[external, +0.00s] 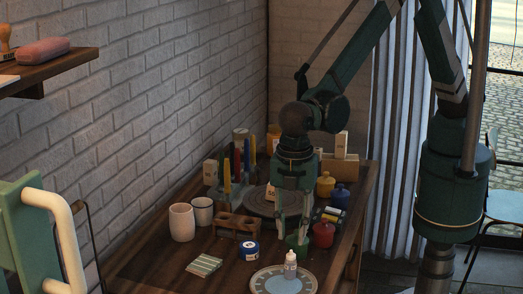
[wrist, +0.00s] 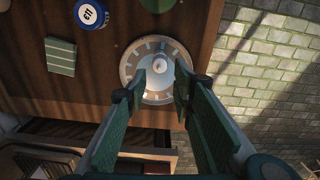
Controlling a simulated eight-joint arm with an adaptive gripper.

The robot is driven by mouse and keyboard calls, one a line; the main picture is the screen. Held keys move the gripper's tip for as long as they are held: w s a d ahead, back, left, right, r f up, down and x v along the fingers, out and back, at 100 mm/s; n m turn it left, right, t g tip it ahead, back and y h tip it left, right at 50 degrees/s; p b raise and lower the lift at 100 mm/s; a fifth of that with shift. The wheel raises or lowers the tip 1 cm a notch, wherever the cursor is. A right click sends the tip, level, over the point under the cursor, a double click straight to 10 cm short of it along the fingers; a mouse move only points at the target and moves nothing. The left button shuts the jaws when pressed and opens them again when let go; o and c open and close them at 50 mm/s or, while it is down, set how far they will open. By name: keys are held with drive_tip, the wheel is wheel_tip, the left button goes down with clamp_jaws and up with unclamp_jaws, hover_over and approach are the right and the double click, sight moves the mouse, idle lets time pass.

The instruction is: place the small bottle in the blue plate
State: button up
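The small white bottle (external: 290,266) stands upright at the middle of the blue plate (external: 263,284), whose rim is marked with pale patterning. In the wrist view the bottle (wrist: 159,66) is seen from above, inside the ring of the plate (wrist: 150,46). My gripper (external: 293,236) points down behind and above the bottle in the external view. In the wrist view my gripper (wrist: 160,90) has its two fingers well apart, with the bottle visible beyond the gap and nothing held between the tips.
A blue paint jar (external: 249,250) and a striped pad (external: 205,264) lie left of the plate. A red pot (external: 323,234), a yellow pot (external: 325,185) and white cups (external: 182,222) stand farther back. The table's edge (wrist: 200,60) is close to the plate.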

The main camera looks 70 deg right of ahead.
drive_tip(key=shift+d+r, duration=0.1)
idle(0.3)
drive_tip(key=w+d+r+m+t, duration=0.1)
drive_tip(key=w+d+r+m, duration=0.1)
drive_tip(key=w+d+r, duration=0.5)
drive_tip(key=w+d+r+m+y, duration=0.15)
drive_tip(key=d+r, duration=0.25)
drive_tip(key=d, duration=0.8)
drive_tip(key=w+d+r+m+t, duration=0.1)
drive_tip(key=w+d+r+m, duration=0.2)
drive_tip(key=w+d+r, duration=0.45)
drive_tip(key=s+d+r+m+t, duration=0.1)
drive_tip(key=d+r+m, duration=0.1)
drive_tip(key=d, duration=1)
drive_tip(key=s+d+r+m+t, duration=0.1)
drive_tip(key=d+r+m, duration=0.1)
drive_tip(key=d, duration=0.9)
drive_tip(key=s+d+m+t, duration=0.1)
drive_tip(key=s+d+m, duration=0.3)
drive_tip(key=d, duration=1)
drive_tip(key=s+d+f+m+t+h, duration=0.1)
drive_tip(key=s+d+m, duration=0.3)
drive_tip(key=s+d, duration=0.6)
drive_tip(key=d+t, duration=0.1)
drive_tip(key=d, duration=0.3)
drive_tip(key=shift+s+d+f, duration=0.25)
drive_tip(key=shift+s+f, duration=0.05)
